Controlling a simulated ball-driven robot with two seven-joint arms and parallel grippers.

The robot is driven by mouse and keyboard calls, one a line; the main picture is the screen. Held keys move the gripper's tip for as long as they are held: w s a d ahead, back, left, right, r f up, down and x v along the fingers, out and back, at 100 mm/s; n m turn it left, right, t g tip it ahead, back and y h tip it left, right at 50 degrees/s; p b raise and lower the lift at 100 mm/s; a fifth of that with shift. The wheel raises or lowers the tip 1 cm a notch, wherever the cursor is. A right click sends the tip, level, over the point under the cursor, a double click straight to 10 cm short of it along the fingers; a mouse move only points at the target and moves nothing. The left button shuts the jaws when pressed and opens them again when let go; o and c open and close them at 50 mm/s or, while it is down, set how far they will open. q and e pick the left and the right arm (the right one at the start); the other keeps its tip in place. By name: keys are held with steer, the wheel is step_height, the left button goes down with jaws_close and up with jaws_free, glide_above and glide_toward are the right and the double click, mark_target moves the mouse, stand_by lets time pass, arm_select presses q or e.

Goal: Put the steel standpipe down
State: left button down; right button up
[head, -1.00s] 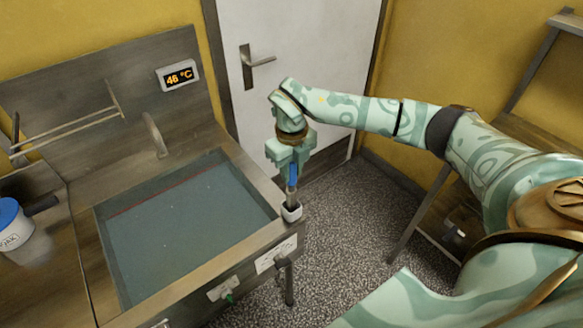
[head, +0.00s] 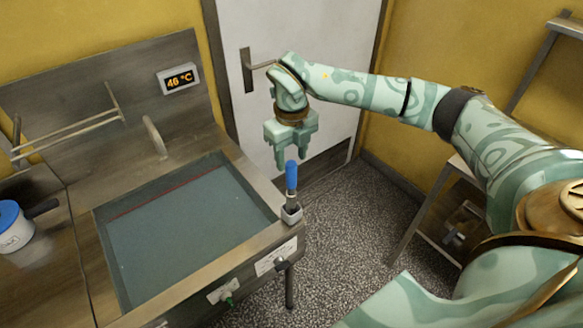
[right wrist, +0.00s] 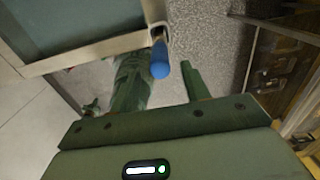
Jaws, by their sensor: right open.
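The steel standpipe (head: 291,178), with a blue top and a darker metal lower part, stands upright in a small pale-rimmed holder (head: 292,215) at the sink's front right corner. Its lower end is hidden in the holder. My right gripper (head: 293,163) is open and empty just above it, fingers pointing down. In the right wrist view the blue top of the standpipe (right wrist: 160,62) shows between the two spread fingers, apart from them. My left gripper is out of view.
The sink (head: 258,237) holds greyish water. A tap (head: 155,135) and a 46 °C display (head: 179,79) are behind it. A white pot with a blue lid (head: 12,225) stands at the left. Speckled floor (head: 350,225) is free right of the sink.

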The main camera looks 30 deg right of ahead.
step_height(320, 180, up, 6)
steer(key=shift+r, duration=0.2)
